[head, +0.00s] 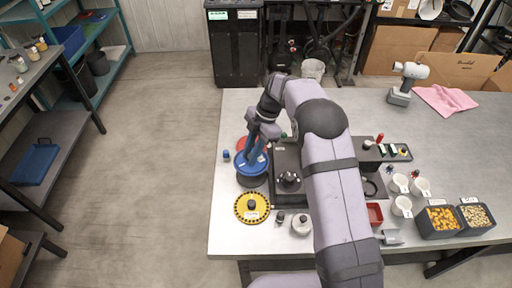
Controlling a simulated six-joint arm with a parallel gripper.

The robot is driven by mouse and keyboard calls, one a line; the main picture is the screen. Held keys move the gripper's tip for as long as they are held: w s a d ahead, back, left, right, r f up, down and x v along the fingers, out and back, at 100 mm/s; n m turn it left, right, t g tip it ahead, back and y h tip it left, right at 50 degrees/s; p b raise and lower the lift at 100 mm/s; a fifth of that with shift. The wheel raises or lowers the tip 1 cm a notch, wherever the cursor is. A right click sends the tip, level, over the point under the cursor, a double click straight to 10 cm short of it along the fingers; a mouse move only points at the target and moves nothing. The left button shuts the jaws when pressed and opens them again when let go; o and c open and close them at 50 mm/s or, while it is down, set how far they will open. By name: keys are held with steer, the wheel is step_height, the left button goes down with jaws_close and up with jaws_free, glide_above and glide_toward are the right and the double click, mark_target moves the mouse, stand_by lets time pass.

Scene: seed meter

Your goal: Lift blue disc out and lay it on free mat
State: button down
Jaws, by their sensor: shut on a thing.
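The blue disc (241,166) is at the left part of the table, under my gripper (254,154). My gripper is shut on it, and the fingers hide part of its middle. A dark round mat (252,182) shows just below the disc in the picture, partly covered by it. I cannot tell whether the disc touches the mat or hangs above it. The dark seed meter housing (287,160) stands to the right of the disc, partly hidden by my arm.
A red disc (241,143) lies behind, partly hidden by my gripper. A small blue piece (226,155) sits left. Cups (402,206) and seed bins (438,233) stand right.

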steer(key=shift+f, duration=0.1)
steer(key=shift+f+b, duration=1.9)
steer(key=shift+f, duration=1.3)
steer(key=shift+f+b, duration=0.45)
steer(key=c, duration=1.2)
jaws_free()
steer(key=shift+r, duration=0.2)
steer(key=shift+r+p, duration=1.45)
steer(key=shift+r, duration=1.4)
